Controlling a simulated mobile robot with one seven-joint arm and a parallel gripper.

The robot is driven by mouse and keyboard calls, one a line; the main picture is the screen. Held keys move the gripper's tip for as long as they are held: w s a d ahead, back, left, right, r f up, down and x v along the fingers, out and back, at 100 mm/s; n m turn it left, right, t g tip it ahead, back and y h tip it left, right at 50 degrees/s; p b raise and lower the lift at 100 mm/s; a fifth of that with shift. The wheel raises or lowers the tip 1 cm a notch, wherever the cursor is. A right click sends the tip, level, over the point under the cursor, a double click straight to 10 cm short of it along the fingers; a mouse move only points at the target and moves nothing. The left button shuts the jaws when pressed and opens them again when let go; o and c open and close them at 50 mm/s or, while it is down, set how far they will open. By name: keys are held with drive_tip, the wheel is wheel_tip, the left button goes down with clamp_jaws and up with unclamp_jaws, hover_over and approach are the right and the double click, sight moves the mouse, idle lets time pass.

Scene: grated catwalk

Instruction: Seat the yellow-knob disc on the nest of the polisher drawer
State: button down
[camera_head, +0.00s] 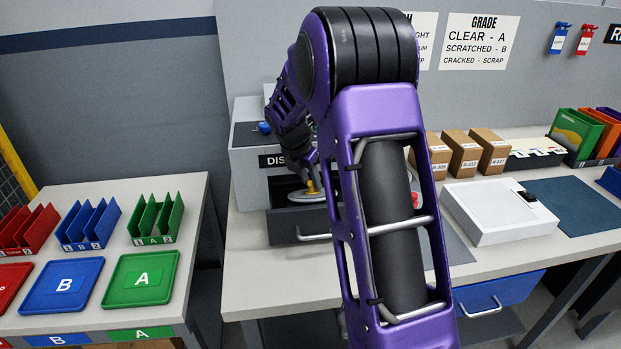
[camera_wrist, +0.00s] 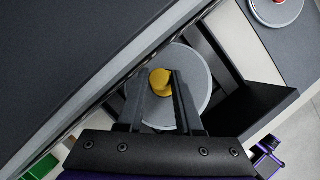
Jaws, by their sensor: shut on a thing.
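A grey disc with a yellow knob (camera_wrist: 160,82) shows in the wrist view, with my gripper (camera_wrist: 163,77) shut on the knob from both sides. The disc also shows in the head view (camera_head: 307,195), at the open drawer (camera_head: 288,226) of the polisher (camera_head: 251,164). In the wrist view the dark drawer (camera_wrist: 262,105) lies around and under the disc. The disc covers the nest, and I cannot tell whether it touches it. My arm hides part of the drawer and polisher in the head view.
Another grey disc with a red knob (camera_wrist: 279,9) lies on the bench beside the drawer. A white case (camera_head: 497,212) and several cardboard boxes (camera_head: 462,152) stand to the right. A side table with trays A (camera_head: 140,292) and B (camera_head: 62,301) is at the left.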

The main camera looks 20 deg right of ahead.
drive_tip(key=shift+f, duration=0.2)
idle(0.4)
drive_tip(key=shift+f, duration=0.15)
drive_tip(key=c, duration=0.5)
unclamp_jaws()
drive_tip(key=shift+c, duration=0.5)
drive_tip(key=shift+o, duration=0.8)
drive_tip(key=shift+a, duration=0.1)
drive_tip(key=shift+w+r, duration=0.1)
drive_tip(key=shift+r, duration=0.15)
drive_tip(key=shift+c, duration=0.2)
